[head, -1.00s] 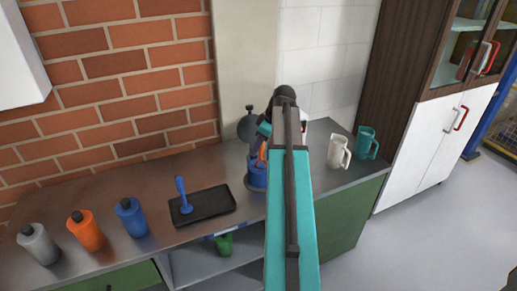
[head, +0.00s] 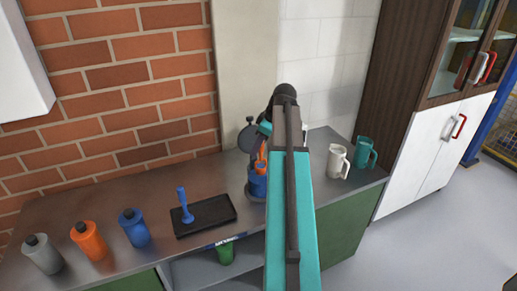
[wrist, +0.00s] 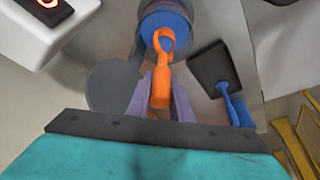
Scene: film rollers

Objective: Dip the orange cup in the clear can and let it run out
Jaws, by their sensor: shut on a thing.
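An orange cup (wrist: 164,42) with a long handle is at the end of my arm. My gripper (wrist: 160,85) is shut on its orange handle, with a pale purple finger on each side. The cup's round end overlaps the mouth of a can (wrist: 166,18) that looks blue rather than clear; how deep it sits I cannot tell. In the head view the can (head: 257,186) stands on the counter, partly behind my arm, and the orange cup (head: 261,158) shows over its top. A grey round lid (wrist: 115,85) stands open beside the can.
A black tray (head: 215,220) with a blue handled tool (head: 184,205) is left of the can. Grey (head: 42,255), orange (head: 88,240) and blue (head: 134,227) bottles stand further left. A white jug (head: 338,161) and a teal jug (head: 364,153) stand right of my arm.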

